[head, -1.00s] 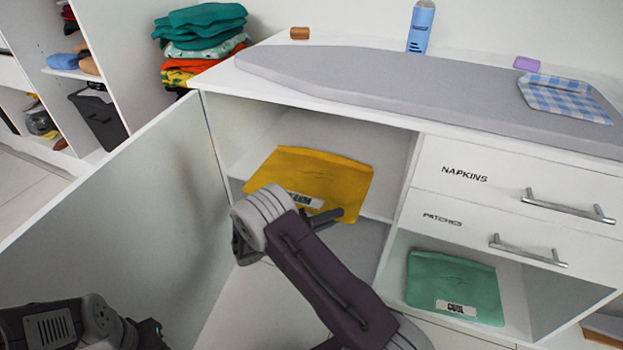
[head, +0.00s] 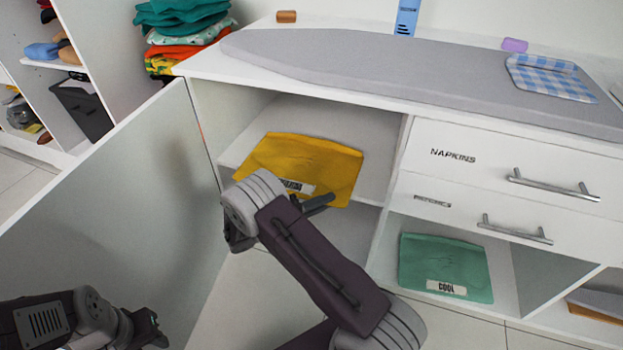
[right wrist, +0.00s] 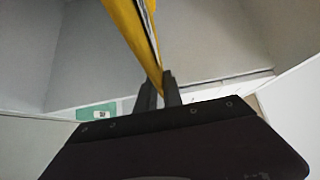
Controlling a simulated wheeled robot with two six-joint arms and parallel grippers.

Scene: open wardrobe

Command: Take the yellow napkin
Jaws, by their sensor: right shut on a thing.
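The yellow napkin (head: 305,160) is a flat, pouch-like cloth with a white label near its front edge. It is in the open left compartment of the cabinet in the head view. My right gripper (head: 322,202) is at its front edge. In the right wrist view, the fingertips (right wrist: 158,82) are shut on a yellow edge of the napkin (right wrist: 130,32). I cannot tell whether it still touches the shelf. My left gripper (head: 150,328) is at the lower left, apart from the napkin; its jaws are unclear.
An open door (head: 120,215) stands left of the compartment. Drawers marked NAPKINS (head: 490,170) and another label are at the right. A green pouch labelled COOL (head: 445,262) lies below them. An ironing board (head: 400,85) with a checked cloth (head: 550,78) lies on top.

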